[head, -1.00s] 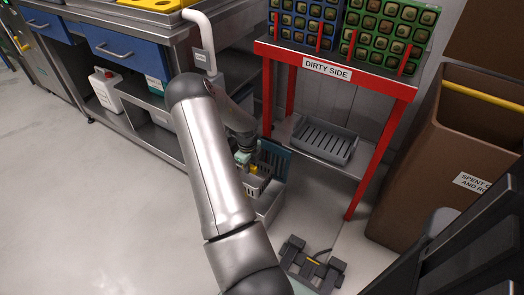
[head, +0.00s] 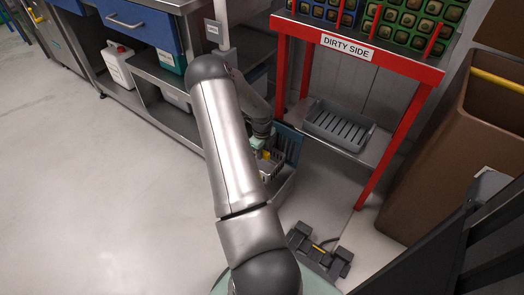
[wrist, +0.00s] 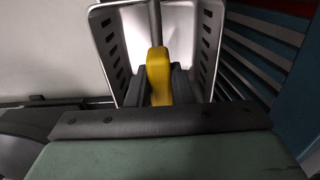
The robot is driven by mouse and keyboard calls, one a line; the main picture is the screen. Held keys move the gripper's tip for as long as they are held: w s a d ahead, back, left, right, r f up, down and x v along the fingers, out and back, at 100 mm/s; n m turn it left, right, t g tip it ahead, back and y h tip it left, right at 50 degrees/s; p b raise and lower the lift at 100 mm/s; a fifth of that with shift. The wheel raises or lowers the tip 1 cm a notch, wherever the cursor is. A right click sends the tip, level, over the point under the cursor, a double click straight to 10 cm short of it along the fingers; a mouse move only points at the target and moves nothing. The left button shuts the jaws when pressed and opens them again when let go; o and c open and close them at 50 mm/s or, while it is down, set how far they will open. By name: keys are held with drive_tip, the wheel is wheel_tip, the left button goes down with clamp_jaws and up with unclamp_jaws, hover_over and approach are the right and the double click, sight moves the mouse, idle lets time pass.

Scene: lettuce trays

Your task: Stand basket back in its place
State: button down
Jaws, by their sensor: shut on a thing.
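The basket (wrist: 184,30) is a metal one with slotted sides and a yellow grip (wrist: 158,68). In the wrist view my gripper (wrist: 158,88) is shut on the yellow grip, with a dark finger on either side. In the head view the basket (head: 272,165) shows small beyond my arm, low beside the blue slatted panel (head: 290,143). My gripper (head: 262,148) is partly hidden there by my own arm. I cannot tell whether the basket touches the grey surface below it.
A steel bench with blue drawers (head: 140,22) stands at the left. A brown bin (head: 440,160) stands at the right. A dark floor device (head: 318,250) lies in front. The left floor is open.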

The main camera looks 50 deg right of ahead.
sight(262, 167)
drive_tip(key=shift+f+b, duration=3.4)
drive_tip(key=shift+f, duration=2.05)
drive_tip(key=shift+f+b, duration=0.4)
drive_tip(key=shift+f, duration=2.2)
drive_tip(key=shift+f, duration=0.45)
drive_tip(key=c, duration=0.7)
unclamp_jaws()
drive_tip(key=shift+r+p, duration=2.9)
drive_tip(key=shift+r, duration=1.6)
